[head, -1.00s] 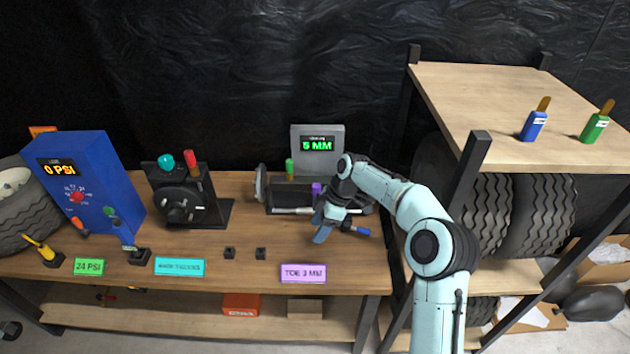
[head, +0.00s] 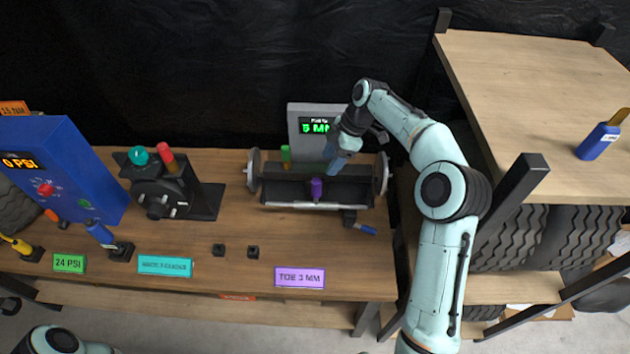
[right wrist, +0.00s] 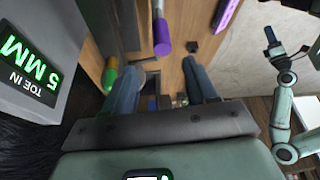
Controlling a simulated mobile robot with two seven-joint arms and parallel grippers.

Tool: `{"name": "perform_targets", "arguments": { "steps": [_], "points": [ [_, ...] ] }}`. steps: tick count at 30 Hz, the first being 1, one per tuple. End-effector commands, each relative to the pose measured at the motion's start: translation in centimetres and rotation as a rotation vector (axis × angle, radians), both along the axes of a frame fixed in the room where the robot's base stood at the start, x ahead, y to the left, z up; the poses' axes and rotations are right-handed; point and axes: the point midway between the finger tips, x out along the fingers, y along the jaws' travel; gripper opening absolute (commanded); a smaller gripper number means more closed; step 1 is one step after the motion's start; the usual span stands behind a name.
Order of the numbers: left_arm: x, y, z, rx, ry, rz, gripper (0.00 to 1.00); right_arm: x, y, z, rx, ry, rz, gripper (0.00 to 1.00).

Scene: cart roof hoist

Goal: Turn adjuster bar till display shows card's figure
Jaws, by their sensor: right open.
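The toe-in rig stands at the back of the bench, with a wheel disc at each end and a pale rod (head: 315,205) along its front. A purple handle (head: 316,188) and a green handle (head: 286,155) stand up from it; which part is the adjuster bar is unclear. The grey display (head: 306,125) reads 5 MM, also legible in the right wrist view (right wrist: 32,72). The purple card (head: 300,278) says TOE 3 MM. My right gripper (head: 333,168) is open and empty above the rig's back. My left gripper (right wrist: 273,42) shows small in the right wrist view.
A blue-handled tool (head: 361,228) lies at the rig's front right. The wooden shelf unit (head: 535,80) stands close right of my right arm. A black fixture (head: 165,190) and blue pressure box (head: 58,170) are left. The bench between fixture and rig is mostly clear.

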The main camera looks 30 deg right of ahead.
Motion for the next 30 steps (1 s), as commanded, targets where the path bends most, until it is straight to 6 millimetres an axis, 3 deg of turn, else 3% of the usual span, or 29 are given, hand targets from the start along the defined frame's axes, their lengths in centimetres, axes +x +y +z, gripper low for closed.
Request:
{"name": "perform_targets", "arguments": {
  "steps": [16,22,30],
  "points": [
    [-1.2,0.0,-1.3,0.0,0.014,0.001,0.51,1.3,3.8,-9.7,0.002,0.003,0.002,0.57],
    [-1.2,0.0,-1.3,0.0,0.014,0.001,0.51,1.6,4.5,-11.5,0.001,0.002,0.0,0.57],
    [-1.2,0.0,-1.3,0.0,0.014,0.001,0.51,1.7,4.6,-11.8,0.0,0.0,-0.001,0.57]
  ]
}}
